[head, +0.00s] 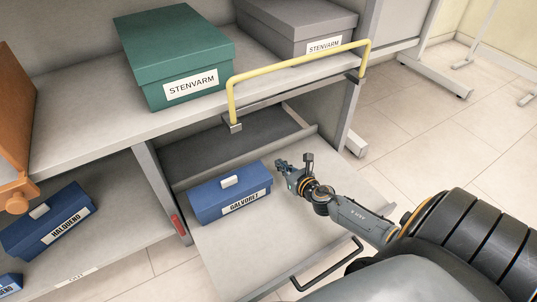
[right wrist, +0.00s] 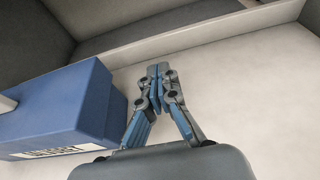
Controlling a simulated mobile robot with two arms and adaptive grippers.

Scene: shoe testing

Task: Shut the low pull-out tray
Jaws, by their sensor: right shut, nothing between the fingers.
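The low pull-out tray (head: 245,248) is pulled out from under the shelf, with a black bar handle (head: 330,266) on its front edge. My right gripper (head: 294,162) is over the tray, just right of the blue box and behind the handle. In the right wrist view its fingers (right wrist: 158,72) are together with nothing between them. My left gripper is not in view.
A yellow rail (head: 300,62) stands on the shelf edge above the tray. A green box (head: 172,52) and a grey box (head: 295,22) sit on that shelf. Another blue box (head: 48,222) is on the lower left shelf.

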